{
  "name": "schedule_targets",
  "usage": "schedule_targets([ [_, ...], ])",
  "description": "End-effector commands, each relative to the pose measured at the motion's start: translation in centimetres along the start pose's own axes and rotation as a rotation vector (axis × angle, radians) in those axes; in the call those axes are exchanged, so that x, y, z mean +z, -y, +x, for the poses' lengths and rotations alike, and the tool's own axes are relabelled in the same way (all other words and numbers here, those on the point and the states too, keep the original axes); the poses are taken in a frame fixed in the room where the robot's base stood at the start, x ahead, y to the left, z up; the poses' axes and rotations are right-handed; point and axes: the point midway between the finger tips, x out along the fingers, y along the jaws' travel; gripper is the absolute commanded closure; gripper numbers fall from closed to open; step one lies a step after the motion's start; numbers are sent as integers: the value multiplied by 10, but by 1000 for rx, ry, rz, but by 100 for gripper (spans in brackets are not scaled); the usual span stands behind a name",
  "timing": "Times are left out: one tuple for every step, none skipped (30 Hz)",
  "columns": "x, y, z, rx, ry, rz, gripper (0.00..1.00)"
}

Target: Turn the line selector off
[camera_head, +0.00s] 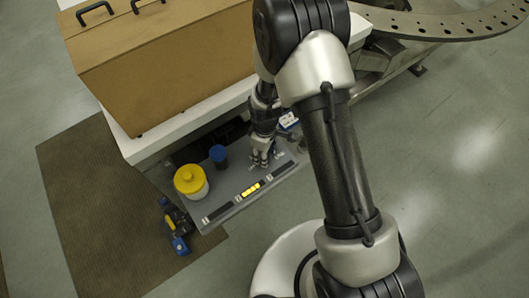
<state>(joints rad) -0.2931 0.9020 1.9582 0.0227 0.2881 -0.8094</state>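My gripper (264,159) points down over the grey shelf (222,204) below the white bench top. It is at the shelf's right part, to the right of a dark cylinder with a blue top (218,153). Small pale parts show around the fingertips. I cannot tell finger from fitting there, or whether the gripper is open or touches anything. I cannot make out the line selector for sure; it may be hidden by the gripper. A small blue and white item (289,119) shows just right of my wrist, partly covered.
A white jar with a yellow lid (190,180) stands on the shelf's left. A brown case (165,62) sits on the white bench (190,122) above.

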Motion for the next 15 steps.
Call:
schedule_targets([
  [0,0,0,0,0,-3,87],
  [0,0,0,0,0,-3,61],
  [0,0,0,0,0,-2,58],
  [0,0,0,0,0,-2,56],
  [0,0,0,0,0,-2,54],
  [0,0,0,0,0,-2,51],
  [0,0,0,0,0,-1,49],
  [0,0,0,0,0,-1,47],
  [0,0,0,0,0,-1,45],
  [0,0,0,0,0,-1,43],
  [0,0,0,0,0,-1,42],
  [0,0,0,0,0,-1,42],
  [0,0,0,0,0,-1,42],
  [0,0,0,0,0,-1,42],
  [0,0,0,0,0,-1,42],
])
